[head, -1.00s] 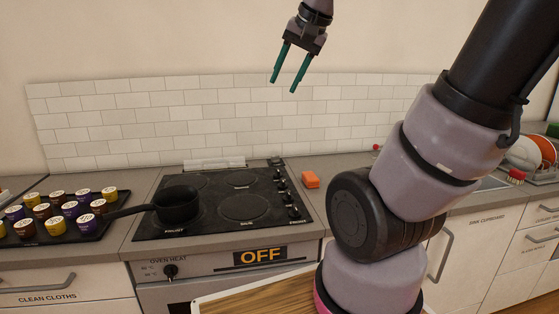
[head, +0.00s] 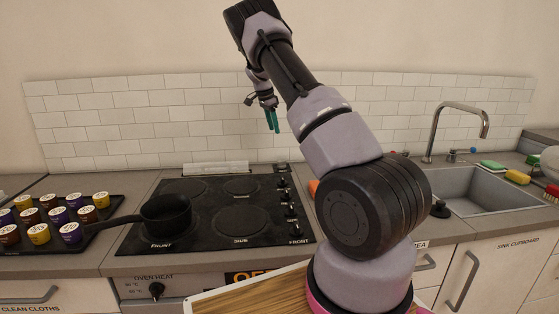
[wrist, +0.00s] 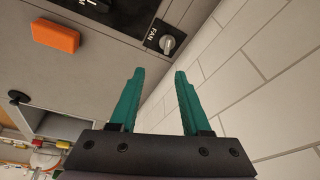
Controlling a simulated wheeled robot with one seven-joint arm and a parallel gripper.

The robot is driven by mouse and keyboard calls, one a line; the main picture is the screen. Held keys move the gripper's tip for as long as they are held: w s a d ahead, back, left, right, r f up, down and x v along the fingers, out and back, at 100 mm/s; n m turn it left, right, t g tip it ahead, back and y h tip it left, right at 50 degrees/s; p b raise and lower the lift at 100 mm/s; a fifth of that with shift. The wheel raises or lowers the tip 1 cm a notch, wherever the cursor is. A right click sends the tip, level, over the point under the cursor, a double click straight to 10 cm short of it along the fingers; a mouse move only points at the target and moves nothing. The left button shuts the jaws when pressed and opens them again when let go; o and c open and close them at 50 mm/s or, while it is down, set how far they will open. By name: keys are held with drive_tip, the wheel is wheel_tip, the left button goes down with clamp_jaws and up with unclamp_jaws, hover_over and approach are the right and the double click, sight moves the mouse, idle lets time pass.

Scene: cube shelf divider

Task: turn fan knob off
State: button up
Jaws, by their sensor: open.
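The fan knob (wrist: 168,43) is a small silver knob on a black plate labelled FAN. In the wrist view it sits ahead of my gripper's fingertips, beyond the gap between them and not touched. In the head view its black plate (head: 281,168) shows small at the stove's back right corner. My gripper (wrist: 160,73) has two green fingers spread apart with nothing between them. In the head view my gripper (head: 272,121) hangs in front of the tiled wall, above the back right of the stove. The knob's pointer setting is too small to tell.
The black stove (head: 212,231) has a row of burner knobs (head: 291,210) on its right side. A dark pan (head: 167,214) stands at its left. An orange block (wrist: 56,36) lies on the counter near the fan knob. The tiled wall (wrist: 240,70) is close beside my fingers.

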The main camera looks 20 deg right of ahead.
drive_tip(key=h, duration=0.2)
approach(282, 164)
drive_tip(key=shift+m+g+y, duration=0.3)
drive_tip(key=x, duration=0.5)
drive_tip(key=w+x, duration=0.1)
drive_tip(key=x, duration=0.1)
drive_tip(key=shift+w+d, duration=0.1)
drive_tip(key=shift+d, duration=0.25)
clamp_jaws()
